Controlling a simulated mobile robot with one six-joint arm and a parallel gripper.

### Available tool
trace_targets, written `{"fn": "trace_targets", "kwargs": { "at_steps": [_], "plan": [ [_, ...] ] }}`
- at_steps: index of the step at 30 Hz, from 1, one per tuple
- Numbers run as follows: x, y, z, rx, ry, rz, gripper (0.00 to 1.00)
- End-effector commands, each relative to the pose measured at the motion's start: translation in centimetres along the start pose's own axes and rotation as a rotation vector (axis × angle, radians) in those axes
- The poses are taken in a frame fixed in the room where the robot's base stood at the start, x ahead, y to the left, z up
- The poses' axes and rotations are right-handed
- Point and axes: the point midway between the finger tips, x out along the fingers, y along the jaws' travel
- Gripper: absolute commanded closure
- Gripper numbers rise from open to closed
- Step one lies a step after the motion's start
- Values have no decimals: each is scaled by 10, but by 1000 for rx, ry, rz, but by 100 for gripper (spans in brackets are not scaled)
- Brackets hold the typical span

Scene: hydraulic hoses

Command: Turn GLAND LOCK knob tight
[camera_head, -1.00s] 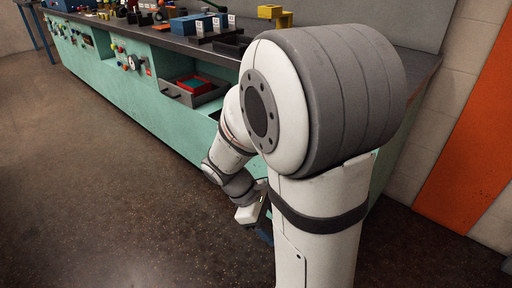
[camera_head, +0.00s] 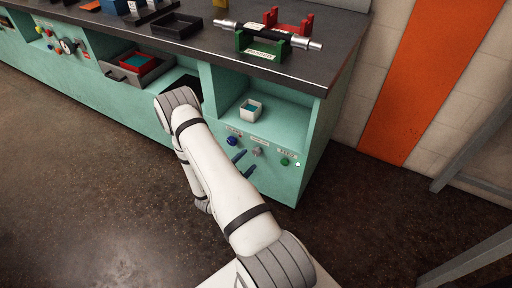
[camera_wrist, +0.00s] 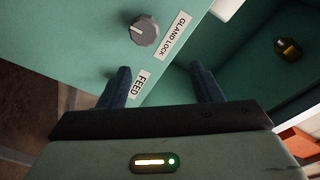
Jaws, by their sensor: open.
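The GLAND LOCK knob (camera_wrist: 145,31) is a grey ribbed knob with a white pointer line, on the teal panel at the top of the wrist view. Its GLAND LOCK label (camera_wrist: 175,35) is beside it. In the head view the grey knob (camera_head: 257,152) sits between a blue knob and a green one. My gripper (camera_head: 244,163) is open and empty in front of the panel, close to the grey knob. In the wrist view my gripper (camera_wrist: 163,78) has its two dark blue fingers wide apart, with the knob beyond the fingertips and not between them.
A FEED label (camera_wrist: 140,85) shows near the left finger. A blue knob (camera_head: 232,141) and a green knob (camera_head: 285,161) flank the grey one. The bench top (camera_head: 190,40) holds hose parts. Floor in front is clear.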

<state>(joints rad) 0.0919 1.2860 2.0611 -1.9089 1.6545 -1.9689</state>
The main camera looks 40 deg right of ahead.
Motion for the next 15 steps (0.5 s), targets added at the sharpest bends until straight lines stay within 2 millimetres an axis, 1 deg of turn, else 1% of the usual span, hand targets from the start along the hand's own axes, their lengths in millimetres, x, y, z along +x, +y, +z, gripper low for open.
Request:
{"fn": "trace_targets", "kwargs": {
  "at_steps": [1,3,6,8,11,15],
  "plan": [
    [-2,6,4,-63,-35,-19,41],
    [-5,14,12,-126,-72,-45,41],
    [-7,21,18,-178,-103,-66,41],
    [-5,22,21,-190,-111,-73,41],
    [5,23,23,-194,-112,-74,41],
    [28,22,26,-192,-110,-73,41]
  ]
}}
